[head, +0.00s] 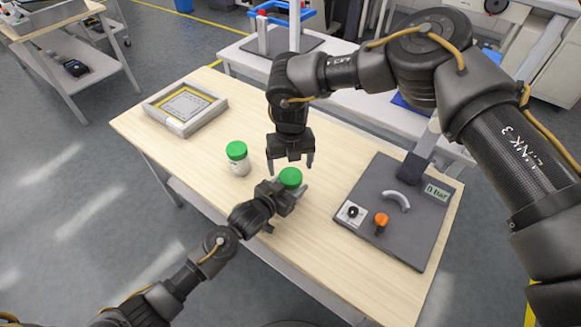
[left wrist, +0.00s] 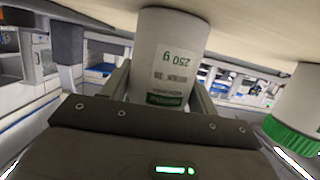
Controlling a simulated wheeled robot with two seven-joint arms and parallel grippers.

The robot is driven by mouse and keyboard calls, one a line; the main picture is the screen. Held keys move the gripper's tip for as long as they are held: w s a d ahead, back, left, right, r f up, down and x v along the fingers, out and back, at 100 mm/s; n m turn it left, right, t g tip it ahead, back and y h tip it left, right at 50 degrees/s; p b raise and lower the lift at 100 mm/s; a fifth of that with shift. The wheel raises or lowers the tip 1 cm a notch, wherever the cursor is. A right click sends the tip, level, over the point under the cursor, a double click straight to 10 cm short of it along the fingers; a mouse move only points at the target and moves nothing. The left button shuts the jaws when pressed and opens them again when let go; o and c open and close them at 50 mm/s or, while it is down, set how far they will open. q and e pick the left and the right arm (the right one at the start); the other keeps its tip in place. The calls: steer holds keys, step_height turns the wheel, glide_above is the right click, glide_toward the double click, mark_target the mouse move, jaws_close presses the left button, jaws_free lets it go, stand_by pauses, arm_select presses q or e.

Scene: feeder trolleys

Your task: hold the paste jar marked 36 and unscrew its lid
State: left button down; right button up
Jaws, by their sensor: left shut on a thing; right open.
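A white paste jar with a green lid (head: 290,178) stands on the wooden table. My left gripper (head: 286,194) is shut around its body, mostly hiding it in the head view. In the left wrist view the white jar body (left wrist: 172,45) is between the fingers, upside down in the picture, with a label reading 250 g. My right gripper (head: 291,165) points down just above the green lid, open with its fingers apart. A second white jar with a green lid (head: 238,160) stands to the left; it also shows in the left wrist view (left wrist: 298,105). No number 36 is legible on either jar.
A shallow tray (head: 172,125) with a yellow-edged inset lies at the table's far left. A dark panel (head: 412,240) with a grey handle, an orange knob (head: 381,220) and a 0 bar display (head: 436,192) lies at right. The table's front middle is clear.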

arm_select(q)
steer(key=shift+c, duration=1.6)
jaws_free()
steer(key=shift+a, duration=0.1)
steer(key=v, duration=1)
steer(key=shift+s+a+r, duration=0.1)
steer(key=shift+s+r, duration=0.05)
steer(key=shift+s, duration=0.2)
